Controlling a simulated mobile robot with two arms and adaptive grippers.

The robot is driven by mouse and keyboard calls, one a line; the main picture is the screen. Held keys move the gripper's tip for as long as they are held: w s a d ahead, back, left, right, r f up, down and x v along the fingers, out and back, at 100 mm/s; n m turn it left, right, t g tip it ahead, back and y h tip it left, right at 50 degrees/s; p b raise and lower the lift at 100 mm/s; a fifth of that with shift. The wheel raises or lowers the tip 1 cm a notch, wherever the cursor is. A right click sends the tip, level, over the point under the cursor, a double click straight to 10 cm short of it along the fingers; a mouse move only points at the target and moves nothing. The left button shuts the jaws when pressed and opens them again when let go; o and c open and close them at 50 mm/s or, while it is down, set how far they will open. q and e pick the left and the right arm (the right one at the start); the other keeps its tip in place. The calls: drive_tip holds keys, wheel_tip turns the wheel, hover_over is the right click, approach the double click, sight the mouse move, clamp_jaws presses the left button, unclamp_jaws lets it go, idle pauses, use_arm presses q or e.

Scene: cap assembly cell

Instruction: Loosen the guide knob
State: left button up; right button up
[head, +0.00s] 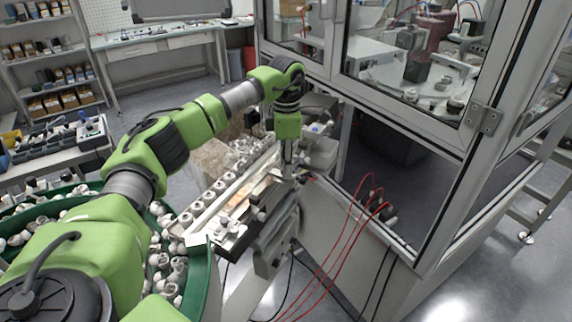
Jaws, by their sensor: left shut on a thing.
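My left arm reaches from the lower left to the feed track in the head view. My left gripper (287,174) points down at the far right end of the track, close to the machine enclosure. Its fingers are shut on the guide knob, which is too small and too covered by the fingers to make out. The track's guide rail (236,187) runs diagonally beside a row of white caps. My right gripper is not in view.
A green-rimmed bowl feeder (213,285) full of white caps stands at lower left. The framed enclosure (440,140) stands close on the right of the gripper. Red hoses (349,232) hang below it. Shelves (45,60) and a workbench (160,42) stand behind.

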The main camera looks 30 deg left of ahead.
use_arm(q)
drive_tip(key=shift+w+r, duration=0.1)
drive_tip(key=o, duration=1.1)
wheel_tip(320, 180, up, 12)
